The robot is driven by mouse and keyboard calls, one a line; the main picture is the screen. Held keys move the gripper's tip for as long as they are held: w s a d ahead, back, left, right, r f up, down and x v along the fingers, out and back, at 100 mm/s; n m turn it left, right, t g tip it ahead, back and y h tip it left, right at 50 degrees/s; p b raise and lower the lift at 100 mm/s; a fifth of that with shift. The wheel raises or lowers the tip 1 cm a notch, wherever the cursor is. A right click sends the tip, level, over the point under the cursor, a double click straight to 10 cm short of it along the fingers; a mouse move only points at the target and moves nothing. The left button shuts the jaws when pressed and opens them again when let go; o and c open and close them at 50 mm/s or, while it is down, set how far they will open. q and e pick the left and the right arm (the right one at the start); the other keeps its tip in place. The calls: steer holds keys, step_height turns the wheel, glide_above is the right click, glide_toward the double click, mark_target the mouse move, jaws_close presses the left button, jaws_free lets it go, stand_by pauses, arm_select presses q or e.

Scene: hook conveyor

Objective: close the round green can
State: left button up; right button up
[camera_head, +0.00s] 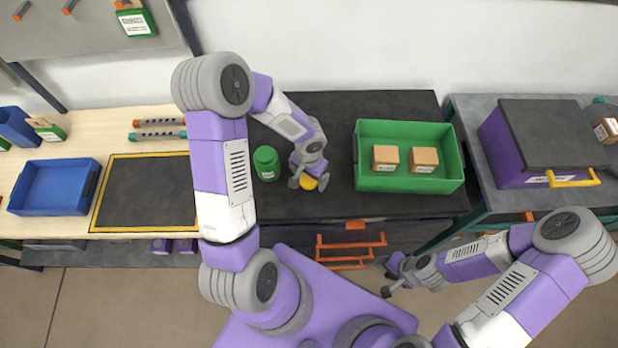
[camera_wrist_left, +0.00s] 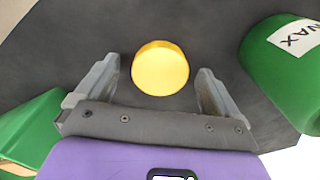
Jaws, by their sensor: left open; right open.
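The round green can (camera_head: 266,163) stands upright on the dark worktop, left of my left gripper. It also shows at the right edge of the left wrist view (camera_wrist_left: 285,75), with a white label reading WAX. A round yellow lid (camera_head: 309,183) lies on the worktop to the right of the can, apart from it. My left gripper (camera_head: 308,185) is open above the lid; in the left wrist view the lid (camera_wrist_left: 160,68) sits between the two spread fingers. My right gripper (camera_head: 388,280) is open and empty, low in front of the worktop, far from the can.
A green tray (camera_head: 360,155) with two brown boxes stands right of the left gripper. A purple case (camera_head: 505,160) with a yellow handle is farther right. A blue bin (camera_head: 55,187) and a yellow-bordered dark mat (camera_head: 145,192) are at left. An orange-handled drawer front (camera_head: 350,240) is below.

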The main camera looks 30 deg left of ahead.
mark_target(309, 178)
arm_select(q)
steer(key=shift+f, duration=0.15)
steer(key=shift+c, duration=0.4)
steer(key=c, duration=1)
steer(key=shift+c, duration=0.2)
step_height(309, 178, up, 10)
steer(key=p, duration=0.1)
steer(key=shift+p, duration=0.35)
